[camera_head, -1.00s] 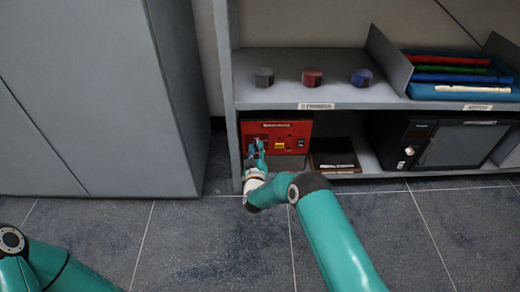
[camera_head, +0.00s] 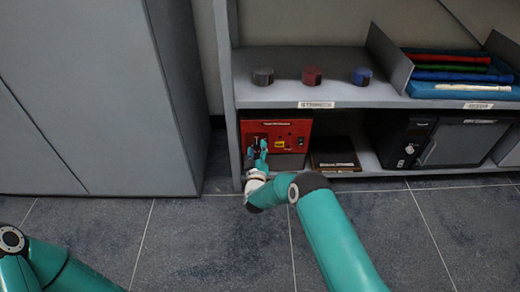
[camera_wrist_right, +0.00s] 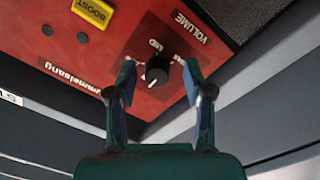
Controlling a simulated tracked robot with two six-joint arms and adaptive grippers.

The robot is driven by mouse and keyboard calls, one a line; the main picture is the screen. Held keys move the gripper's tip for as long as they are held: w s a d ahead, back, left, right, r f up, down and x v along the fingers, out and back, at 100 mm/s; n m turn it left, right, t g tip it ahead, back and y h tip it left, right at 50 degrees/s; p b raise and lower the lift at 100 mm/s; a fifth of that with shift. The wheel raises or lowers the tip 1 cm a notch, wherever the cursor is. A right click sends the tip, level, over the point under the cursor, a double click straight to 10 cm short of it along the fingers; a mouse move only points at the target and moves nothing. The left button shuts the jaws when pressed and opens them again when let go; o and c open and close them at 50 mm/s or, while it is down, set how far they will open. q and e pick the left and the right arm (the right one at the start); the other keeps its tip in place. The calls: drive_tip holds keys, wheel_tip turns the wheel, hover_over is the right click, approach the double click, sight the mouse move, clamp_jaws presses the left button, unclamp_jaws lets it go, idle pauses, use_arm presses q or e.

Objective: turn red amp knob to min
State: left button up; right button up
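The red amp (camera_head: 291,134) stands on the lower shelf at its left end, with a red control panel above a dark front. In the right wrist view its red panel (camera_wrist_right: 58,56) shows a black knob (camera_wrist_right: 158,70) with a white pointer line, beside the label VOLUME. My right gripper (camera_head: 257,151) is at the left part of the panel. In the wrist view my right gripper (camera_wrist_right: 158,75) is open, one finger on each side of the knob, with visible gaps. In the head view the gripper partly hides the panel. My left gripper is out of view; only its arm shows.
A yellow BOOST button (camera_wrist_right: 93,10) is on the panel. A dark box (camera_head: 333,154) and a black amp (camera_head: 403,143) stand to the right. Small round tins, including a red one (camera_head: 312,76), sit on the shelf above. A grey cabinet (camera_head: 110,90) is at left.

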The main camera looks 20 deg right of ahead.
drive_tip(key=shift+r, duration=0.2)
drive_tip(key=shift+a, duration=0.15)
drive_tip(key=shift+s, duration=0.25)
drive_tip(key=v, duration=1.1)
drive_tip(key=shift+s+f, duration=0.15)
drive_tip(key=shift+s, duration=0.05)
